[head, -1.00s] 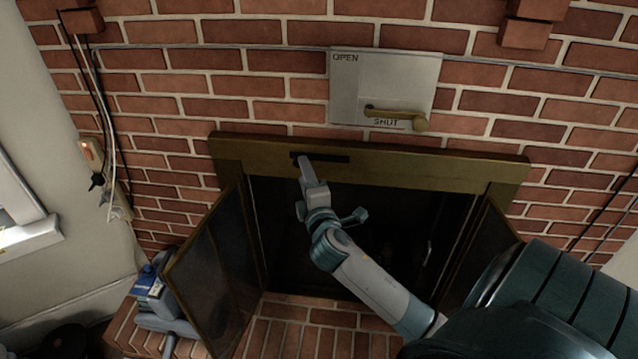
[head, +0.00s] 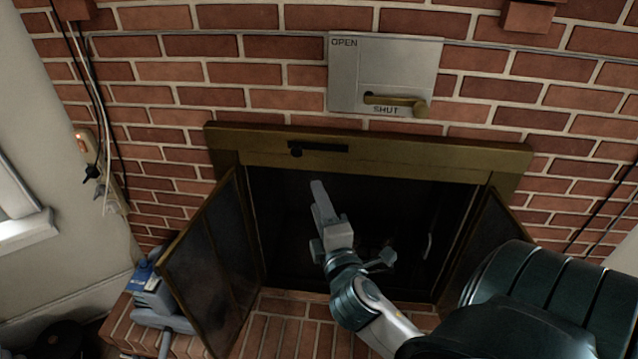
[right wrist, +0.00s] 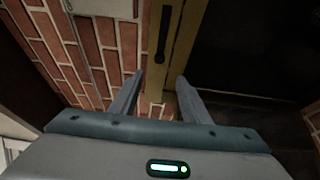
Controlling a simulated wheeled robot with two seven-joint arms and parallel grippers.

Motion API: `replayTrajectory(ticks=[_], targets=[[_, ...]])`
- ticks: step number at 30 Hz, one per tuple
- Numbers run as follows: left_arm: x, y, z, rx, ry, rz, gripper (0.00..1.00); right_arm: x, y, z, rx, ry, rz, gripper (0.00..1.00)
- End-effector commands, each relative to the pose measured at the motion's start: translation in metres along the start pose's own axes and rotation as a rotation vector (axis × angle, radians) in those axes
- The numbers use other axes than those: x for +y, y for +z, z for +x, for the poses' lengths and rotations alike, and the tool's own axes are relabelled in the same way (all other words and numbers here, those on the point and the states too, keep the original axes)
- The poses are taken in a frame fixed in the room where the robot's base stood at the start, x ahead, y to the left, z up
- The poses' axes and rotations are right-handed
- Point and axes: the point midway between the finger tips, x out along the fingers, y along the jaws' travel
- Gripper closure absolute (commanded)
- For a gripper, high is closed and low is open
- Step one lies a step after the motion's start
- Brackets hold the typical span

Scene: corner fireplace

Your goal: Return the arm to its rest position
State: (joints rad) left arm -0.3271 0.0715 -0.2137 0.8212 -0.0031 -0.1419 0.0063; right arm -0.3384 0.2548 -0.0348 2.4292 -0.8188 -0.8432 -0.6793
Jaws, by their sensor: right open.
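My right gripper (head: 318,190) is in front of the dark opening of the fireplace (head: 290,215), a little below its brass top bar (head: 410,152). In the right wrist view the two fingers (right wrist: 158,95) stand apart with nothing between them. A black slot with a small dark knob (head: 297,152) at its left end is on the top bar, above and apart from the fingertips. It also shows in the right wrist view (right wrist: 161,50). My right arm comes in from the lower right. My left gripper is not in view.
Both mesh doors, left (head: 208,265) and right (head: 490,240), stand swung open. A metal plate (head: 345,85) marked OPEN and SHUT carries a brass handle (head: 395,102) beside SHUT. A blue-grey device (head: 152,295) stands at the lower left on the brick hearth (head: 285,330).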

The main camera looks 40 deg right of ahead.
Motion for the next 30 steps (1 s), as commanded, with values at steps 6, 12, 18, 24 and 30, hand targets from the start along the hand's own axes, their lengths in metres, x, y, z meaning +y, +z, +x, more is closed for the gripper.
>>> replayTrajectory(ticks=[6, 12, 18, 24, 30], targets=[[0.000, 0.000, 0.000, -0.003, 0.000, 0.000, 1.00, 0.000, 0.000, 0.000, 0.000, 0.000, 0.000, 0.57], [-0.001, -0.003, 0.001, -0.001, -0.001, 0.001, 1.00, 0.000, 0.000, 0.000, 0.000, 0.000, 0.000, 0.57], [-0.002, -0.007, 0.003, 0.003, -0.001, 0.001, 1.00, -0.007, -0.002, 0.002, 0.005, -0.012, 0.003, 0.57], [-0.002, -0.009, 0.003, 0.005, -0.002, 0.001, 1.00, -0.057, -0.016, 0.010, 0.038, -0.098, 0.035, 0.57], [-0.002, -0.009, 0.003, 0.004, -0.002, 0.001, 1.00, -0.161, -0.038, 0.014, 0.088, -0.279, 0.118, 0.57]])
